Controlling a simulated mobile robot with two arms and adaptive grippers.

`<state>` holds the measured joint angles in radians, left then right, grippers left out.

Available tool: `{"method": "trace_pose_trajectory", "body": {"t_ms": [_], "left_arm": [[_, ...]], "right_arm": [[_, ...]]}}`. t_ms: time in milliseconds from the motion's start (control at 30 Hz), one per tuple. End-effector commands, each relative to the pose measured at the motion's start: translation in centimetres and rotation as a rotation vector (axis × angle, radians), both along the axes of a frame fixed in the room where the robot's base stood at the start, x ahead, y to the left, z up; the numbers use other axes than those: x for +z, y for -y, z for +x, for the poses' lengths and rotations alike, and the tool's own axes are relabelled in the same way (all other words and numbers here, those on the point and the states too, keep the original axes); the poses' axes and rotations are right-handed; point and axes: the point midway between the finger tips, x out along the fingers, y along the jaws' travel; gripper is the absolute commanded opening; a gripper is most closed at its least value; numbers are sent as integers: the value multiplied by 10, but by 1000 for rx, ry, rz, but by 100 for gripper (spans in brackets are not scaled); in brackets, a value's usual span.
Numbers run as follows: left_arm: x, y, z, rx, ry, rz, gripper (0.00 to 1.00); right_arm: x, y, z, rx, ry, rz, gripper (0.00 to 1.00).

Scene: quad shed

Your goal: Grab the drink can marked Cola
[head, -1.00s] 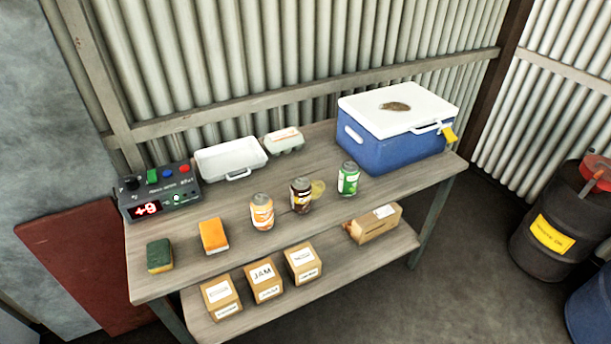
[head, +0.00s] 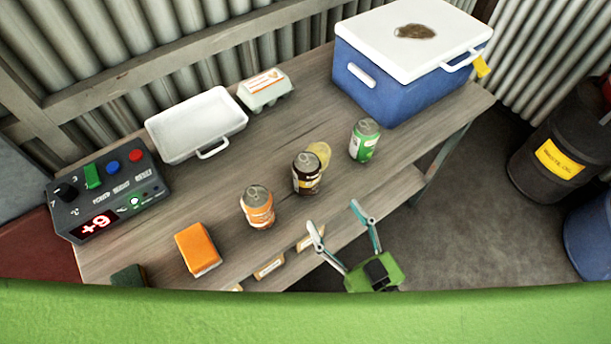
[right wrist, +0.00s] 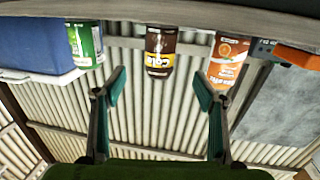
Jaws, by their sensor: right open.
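The Cola can (head: 306,178) is dark brown with a yellow band and stands upright on the wooden table, between an orange can (head: 257,210) and a green can (head: 364,142). In the right wrist view, which is upside down, the can marked Cola (right wrist: 160,55) lies ahead, between the two fingers in the picture. My right gripper (head: 334,216) is open and empty, off the table's front side, apart from the can. It also shows at the sides of the wrist view (right wrist: 158,84). My left gripper is not in view.
A yellowish round thing (head: 320,152) sits right behind the Cola can. A blue cooler (head: 400,85) with a white lid, a white tray (head: 190,127), an egg carton (head: 264,90), a control box (head: 110,200) and an orange block (head: 197,250) stand around. Boxes sit on the lower shelf.

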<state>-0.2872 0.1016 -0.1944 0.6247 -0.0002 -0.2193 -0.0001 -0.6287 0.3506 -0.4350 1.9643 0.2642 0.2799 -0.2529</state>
Motion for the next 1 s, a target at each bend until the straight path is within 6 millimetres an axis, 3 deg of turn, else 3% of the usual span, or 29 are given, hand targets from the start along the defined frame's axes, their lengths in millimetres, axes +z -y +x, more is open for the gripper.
{"method": "trace_pose_trajectory", "body": {"t_ms": [100, 333, 500, 733, 1000], "left_arm": [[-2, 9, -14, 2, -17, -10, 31], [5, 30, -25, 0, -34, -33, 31], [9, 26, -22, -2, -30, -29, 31], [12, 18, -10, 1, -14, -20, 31], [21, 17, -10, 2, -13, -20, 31]], "right_arm": [[19, -5, 4, 3, 36, 24, 65], [24, -25, 42, 2, 42, 28, 65], [22, -38, 66, 3, 39, 27, 65], [19, -46, 80, 4, 36, 26, 65], [14, -62, 115, 3, 37, 27, 65]]}}
